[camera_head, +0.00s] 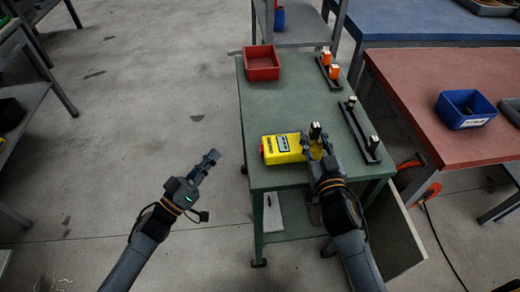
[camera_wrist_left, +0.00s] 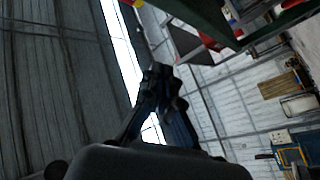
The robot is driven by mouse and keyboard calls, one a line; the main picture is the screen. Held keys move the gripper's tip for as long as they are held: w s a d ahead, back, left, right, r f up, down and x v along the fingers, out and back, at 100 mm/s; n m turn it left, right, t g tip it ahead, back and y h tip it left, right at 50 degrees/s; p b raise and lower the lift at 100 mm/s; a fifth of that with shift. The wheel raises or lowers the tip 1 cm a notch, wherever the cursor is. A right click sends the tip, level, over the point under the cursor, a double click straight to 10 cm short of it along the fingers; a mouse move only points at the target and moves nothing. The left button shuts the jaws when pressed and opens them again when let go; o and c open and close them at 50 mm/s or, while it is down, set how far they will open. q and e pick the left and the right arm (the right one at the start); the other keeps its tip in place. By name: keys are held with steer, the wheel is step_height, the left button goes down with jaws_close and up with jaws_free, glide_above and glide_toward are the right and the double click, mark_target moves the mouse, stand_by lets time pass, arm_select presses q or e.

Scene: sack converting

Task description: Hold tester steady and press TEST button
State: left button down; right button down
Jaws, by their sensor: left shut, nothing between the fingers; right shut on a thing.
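The yellow tester (camera_head: 283,148) lies on the green table (camera_head: 290,105), with a dark label on its top and a red part at its left end. I cannot make out which part is the TEST button. My right gripper (camera_head: 318,148) is shut on the tester's right end. My left gripper (camera_head: 212,157) is shut and empty, off the table's left edge and apart from the tester. In the left wrist view its fingers (camera_wrist_left: 160,85) are together, with nothing between them; the tester is not recognisable there.
A red bin (camera_head: 262,63) stands at the table's far left corner. Two dark racks, the nearer one (camera_head: 358,133) and the farther one (camera_head: 328,72), hold small upright parts along the right side. A red-topped table (camera_head: 420,95) with a blue bin (camera_head: 466,108) stands to the right. The floor at left is open.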

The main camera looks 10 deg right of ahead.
mark_target(249, 160)
arm_select(q)
steer(key=d, duration=0.8)
steer(key=shift+d, duration=0.4)
steer(key=shift+w, duration=0.1)
stand_by(1.0)
steer(key=shift+d, duration=0.4)
steer(key=shift+d, duration=0.2)
stand_by(0.3)
steer(key=shift+d, duration=0.4)
arm_select(e)
steer(key=shift+a, duration=0.15)
stand_by(0.3)
arm_select(q)
steer(key=shift+a, duration=0.1)
steer(key=shift+a+f, duration=0.1)
steer(key=shift+a, duration=0.7)
steer(key=shift+a, duration=0.1)
